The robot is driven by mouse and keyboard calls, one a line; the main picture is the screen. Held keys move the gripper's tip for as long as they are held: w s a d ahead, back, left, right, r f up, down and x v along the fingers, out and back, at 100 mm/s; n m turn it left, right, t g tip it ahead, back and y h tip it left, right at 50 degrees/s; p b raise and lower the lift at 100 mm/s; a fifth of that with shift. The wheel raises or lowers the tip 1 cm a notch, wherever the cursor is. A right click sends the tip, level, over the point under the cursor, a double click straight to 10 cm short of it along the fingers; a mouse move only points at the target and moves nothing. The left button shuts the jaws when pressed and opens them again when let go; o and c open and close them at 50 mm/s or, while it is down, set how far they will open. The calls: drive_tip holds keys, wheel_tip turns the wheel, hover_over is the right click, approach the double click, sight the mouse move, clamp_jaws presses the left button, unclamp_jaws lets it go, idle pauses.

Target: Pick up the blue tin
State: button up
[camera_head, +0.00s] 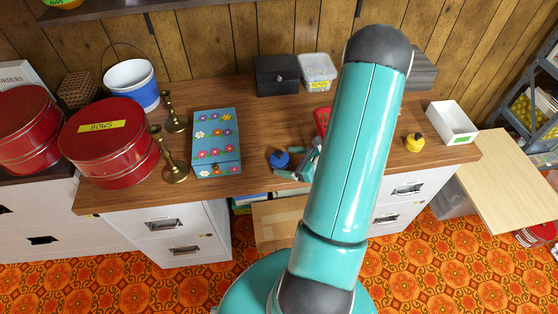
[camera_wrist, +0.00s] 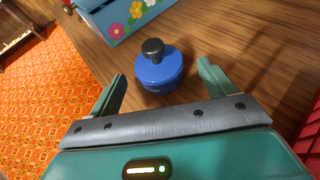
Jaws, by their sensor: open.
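The blue tin (camera_wrist: 160,75) is small and round with a dark knob on its lid, upright on the wooden desk top. It also shows in the head view (camera_head: 280,160), near the desk's front edge. My gripper (camera_wrist: 161,76) is open, with one finger on each side of the tin in the wrist view and a visible gap on both sides. In the head view my gripper (camera_head: 296,166) is just right of the tin, partly hidden by my arm. Whether the fingertips reach past the tin's middle I cannot tell.
A blue flowered box (camera_head: 217,143) stands left of the tin, beside brass candlesticks (camera_head: 175,168). A red basket (camera_head: 321,121) is partly behind my arm. A black box (camera_head: 276,76), a yellow tin (camera_head: 414,142) and a white tray (camera_head: 452,122) are farther off.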

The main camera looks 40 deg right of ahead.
sight(281, 158)
drive_tip(key=shift+w+a, duration=0.25)
drive_tip(key=shift+w, duration=0.2)
drive_tip(key=x, duration=0.4)
drive_tip(key=shift+w+r, duration=0.2)
drive_tip(key=shift+w, duration=0.1)
drive_tip(key=c, duration=1.1)
